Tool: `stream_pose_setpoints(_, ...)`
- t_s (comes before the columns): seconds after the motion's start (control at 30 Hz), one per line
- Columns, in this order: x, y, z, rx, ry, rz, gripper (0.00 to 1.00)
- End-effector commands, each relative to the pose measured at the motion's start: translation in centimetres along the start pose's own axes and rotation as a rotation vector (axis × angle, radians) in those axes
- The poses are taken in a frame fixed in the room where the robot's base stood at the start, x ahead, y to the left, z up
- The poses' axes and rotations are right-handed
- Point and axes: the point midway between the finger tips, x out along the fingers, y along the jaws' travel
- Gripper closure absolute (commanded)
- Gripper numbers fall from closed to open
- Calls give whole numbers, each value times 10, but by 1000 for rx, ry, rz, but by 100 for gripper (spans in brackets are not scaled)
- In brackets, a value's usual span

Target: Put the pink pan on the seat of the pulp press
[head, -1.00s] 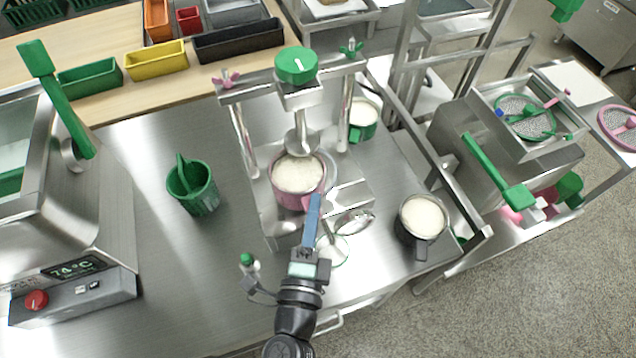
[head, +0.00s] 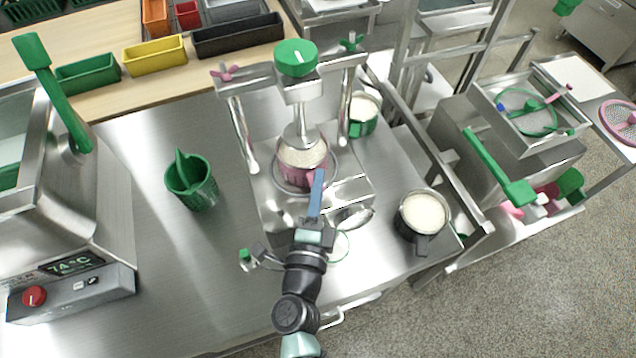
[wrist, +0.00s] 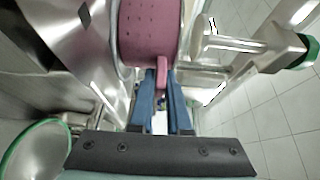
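The pink pan (head: 297,176) holds pale pulp and is under the steel plunger of the pulp press (head: 299,90). The press's round steel seat (head: 329,183) shows around the foot of the pan. I cannot tell whether the pan touches the seat or hovers just above it. My gripper (head: 317,177) reaches in from the front, its blue fingers on the pan's handle. In the wrist view the pink handle (wrist: 162,72) sits between the two fingers, with the pan's perforated wall (wrist: 150,30) ahead. The pan's far side is hidden.
A dark pan of pulp (head: 424,212) stands at the table's right edge, and a green pan (head: 363,118) behind the press's right post. A green cup (head: 191,182) stands left. The press posts flank the pan closely. Bare steel table lies front left.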

Motion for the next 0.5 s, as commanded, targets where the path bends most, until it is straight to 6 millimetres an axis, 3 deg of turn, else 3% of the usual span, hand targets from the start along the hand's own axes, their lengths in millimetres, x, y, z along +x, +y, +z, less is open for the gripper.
stream_pose_setpoints(0.03,0,0,0,0,0,1,76)
stream_pose_setpoints(0.17,0,0,0,0,0,1,55)
stream_pose_setpoints(0.5,0,-3,0,0,-1,1,55)
